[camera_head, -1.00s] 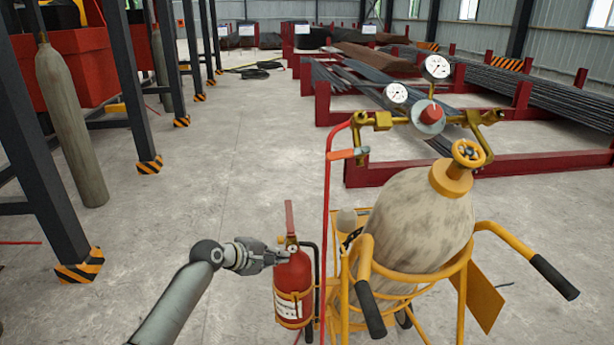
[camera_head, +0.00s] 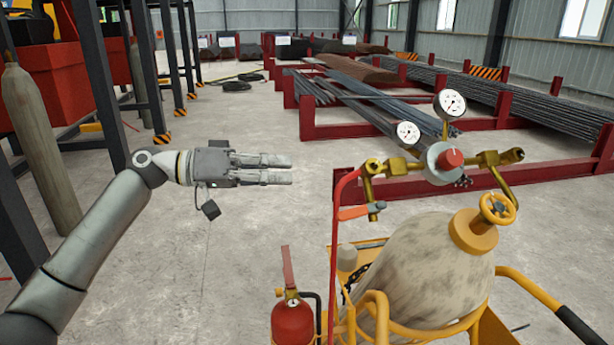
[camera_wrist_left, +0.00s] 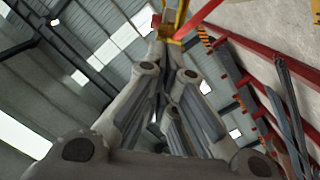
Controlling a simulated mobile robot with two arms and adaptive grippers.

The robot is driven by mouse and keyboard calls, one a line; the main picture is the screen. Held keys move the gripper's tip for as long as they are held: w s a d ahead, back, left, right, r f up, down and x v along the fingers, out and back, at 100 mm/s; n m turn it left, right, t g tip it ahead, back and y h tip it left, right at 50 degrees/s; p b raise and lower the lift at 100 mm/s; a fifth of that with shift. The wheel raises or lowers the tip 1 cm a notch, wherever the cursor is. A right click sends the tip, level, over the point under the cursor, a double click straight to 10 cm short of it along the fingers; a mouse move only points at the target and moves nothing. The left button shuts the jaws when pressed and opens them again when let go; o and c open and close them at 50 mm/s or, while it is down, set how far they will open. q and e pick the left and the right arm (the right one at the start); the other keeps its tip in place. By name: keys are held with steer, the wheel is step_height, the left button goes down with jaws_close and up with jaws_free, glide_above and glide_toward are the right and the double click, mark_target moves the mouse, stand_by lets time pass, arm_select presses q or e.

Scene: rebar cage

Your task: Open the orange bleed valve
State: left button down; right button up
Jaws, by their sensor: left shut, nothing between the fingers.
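The orange bleed valve (camera_head: 360,212) shows in the head view as a small orange lever on a brass fitting, at the top of a red hose and left of the regulator. My left gripper (camera_head: 291,169) is shut and empty, in the air to the left of the valve and a little higher in the picture, apart from it. In the left wrist view its fingers (camera_wrist_left: 165,55) lie close together. Brass and red parts (camera_wrist_left: 178,28) show past the fingertips there. My right gripper is not in view.
A gas cylinder (camera_head: 425,265) stands in a yellow trolley (camera_head: 515,282), with a brass regulator with two gauges (camera_head: 450,103) above it. A red fire extinguisher (camera_head: 292,322) is at the trolley's left. Red racks with steel bars (camera_head: 330,126) are behind. The floor between is clear.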

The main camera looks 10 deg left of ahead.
mark_target(362, 211)
arm_select(q)
steer(key=d+f+p, duration=0.3)
steer(key=d+p, duration=0.2)
steer(key=d, duration=0.5)
steer(key=shift+d+f+p, duration=0.25)
steer(key=shift+f+p, duration=0.05)
steer(key=shift+f, duration=0.05)
steer(key=shift+d, duration=0.1)
steer(key=shift+s, duration=0.1)
steer(key=shift+s+f+n+t+b, duration=0.15)
steer(key=shift+f+n+t+b, duration=0.15)
steer(key=shift+t+b, duration=0.35)
